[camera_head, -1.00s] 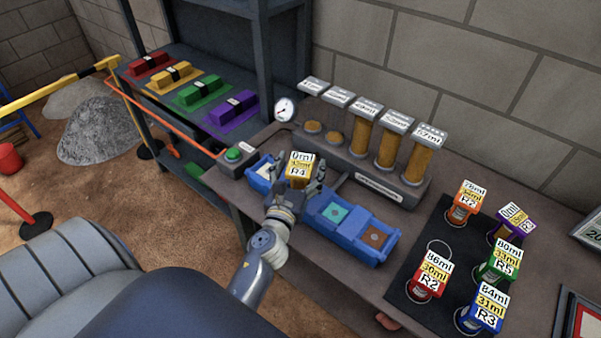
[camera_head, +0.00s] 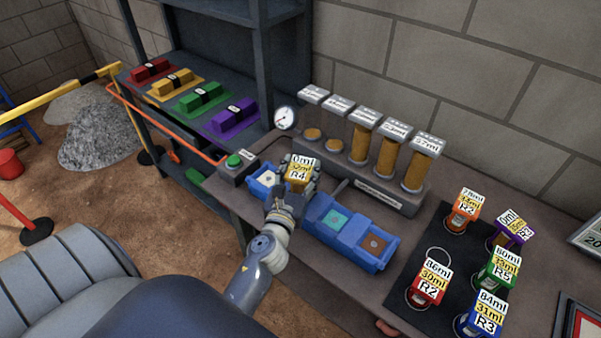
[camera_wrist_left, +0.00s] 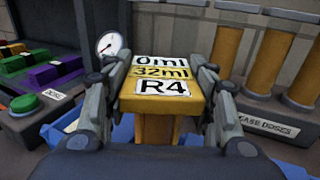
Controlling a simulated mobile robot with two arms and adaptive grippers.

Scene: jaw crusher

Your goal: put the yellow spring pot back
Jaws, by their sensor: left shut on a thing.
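The yellow spring pot (camera_head: 299,172) has a label reading 0ml, 32ml, R4. My left gripper (camera_head: 299,178) is shut on it, with a finger on each side. In the left wrist view the pot (camera_wrist_left: 158,125) stands upright between the two fingers (camera_wrist_left: 160,110). The pot is over or in the blue tray (camera_head: 345,243); its underside is hidden, so I cannot tell if it touches. On the dark mat (camera_head: 405,268) a bare ring outline (camera_head: 438,246) shows among the other pots. My right gripper is not in view.
On the mat stand orange (camera_head: 462,211), purple (camera_head: 511,229), green (camera_head: 497,267), red (camera_head: 429,283) and blue (camera_head: 480,314) pots. A dispenser row (camera_head: 370,185) stands behind the tray. A green button box (camera_head: 236,163) and a gauge (camera_head: 284,117) are to the left.

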